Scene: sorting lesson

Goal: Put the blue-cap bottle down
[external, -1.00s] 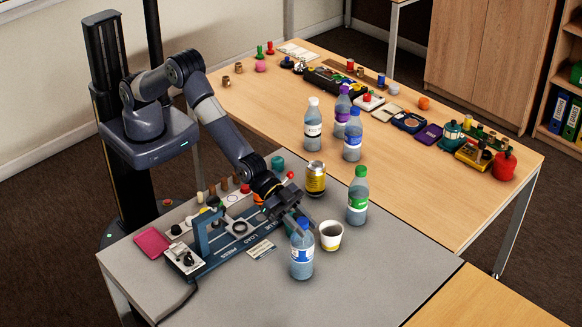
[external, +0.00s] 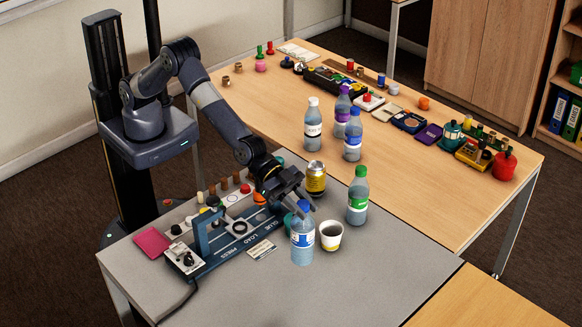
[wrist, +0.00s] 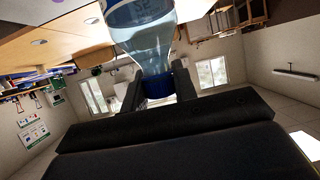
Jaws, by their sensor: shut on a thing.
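The blue-cap bottle (external: 302,242) is upright at the front of the grey table (external: 375,275). It has a blue and white label. My gripper (external: 306,204) is shut on its blue cap from above and behind. In the wrist view the bottle's blue cap (wrist: 158,86) sits between the two dark fingers, with the clear body beyond it. I cannot tell whether the bottle's base touches the table.
A white cup (external: 331,238) stands just right of the bottle. A green-cap bottle (external: 357,198) and a yellow can (external: 316,178) stand behind. A blue press fixture (external: 215,250) lies to the left. The grey table's front right is clear.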

